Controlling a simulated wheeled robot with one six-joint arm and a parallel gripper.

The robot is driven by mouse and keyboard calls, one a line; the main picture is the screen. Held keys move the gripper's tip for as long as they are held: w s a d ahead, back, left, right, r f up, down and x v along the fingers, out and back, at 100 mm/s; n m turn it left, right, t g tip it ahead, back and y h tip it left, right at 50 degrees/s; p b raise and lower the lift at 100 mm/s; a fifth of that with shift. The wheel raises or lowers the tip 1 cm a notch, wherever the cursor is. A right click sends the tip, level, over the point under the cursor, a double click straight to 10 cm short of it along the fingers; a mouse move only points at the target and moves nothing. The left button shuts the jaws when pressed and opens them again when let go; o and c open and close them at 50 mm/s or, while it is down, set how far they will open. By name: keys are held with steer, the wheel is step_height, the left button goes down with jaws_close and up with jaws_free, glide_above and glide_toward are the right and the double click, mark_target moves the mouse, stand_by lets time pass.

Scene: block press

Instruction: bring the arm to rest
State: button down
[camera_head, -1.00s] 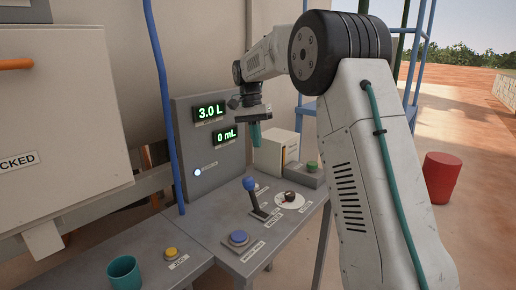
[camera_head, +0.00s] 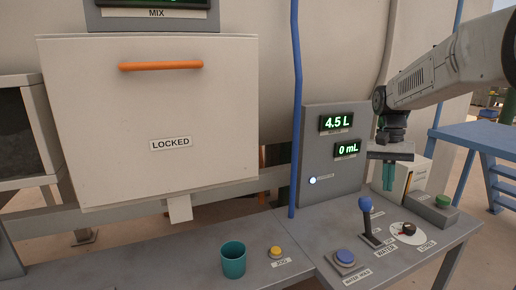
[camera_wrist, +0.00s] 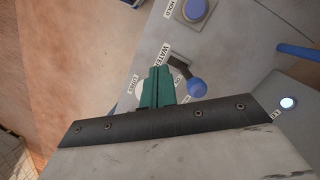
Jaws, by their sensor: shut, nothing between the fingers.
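My gripper (camera_head: 389,177) hangs at the right in the head view, its teal fingers pointing down and shut with nothing between them. It is above the right part of the grey control table, in front of a white box (camera_head: 412,178). In the wrist view my gripper (camera_wrist: 158,73) shows the closed teal fingers over the table. Below them are the blue-knobbed water lever (camera_wrist: 197,88) and part of a pale dial (camera_wrist: 142,91). The fingers hide part of the dial. The fingers appear apart from the table and lever.
The lever (camera_head: 365,205), dial (camera_head: 408,230), blue button (camera_head: 344,256) and green button (camera_head: 443,201) stand on the table. A panel (camera_head: 334,185) reads 4.5 L and 0 mL. A teal cup (camera_head: 233,260) and yellow button (camera_head: 275,251) are left. A locked hatch (camera_head: 130,110) has an orange handle.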

steer(key=s+a+n+t, duration=0.2)
steer(key=s+a+n, duration=0.1)
steer(key=s, duration=1.3)
steer(key=s+a+n+t, duration=0.2)
steer(key=s+a, duration=0.3)
steer(key=s, duration=1.2)
steer(key=shift+n, duration=0.5)
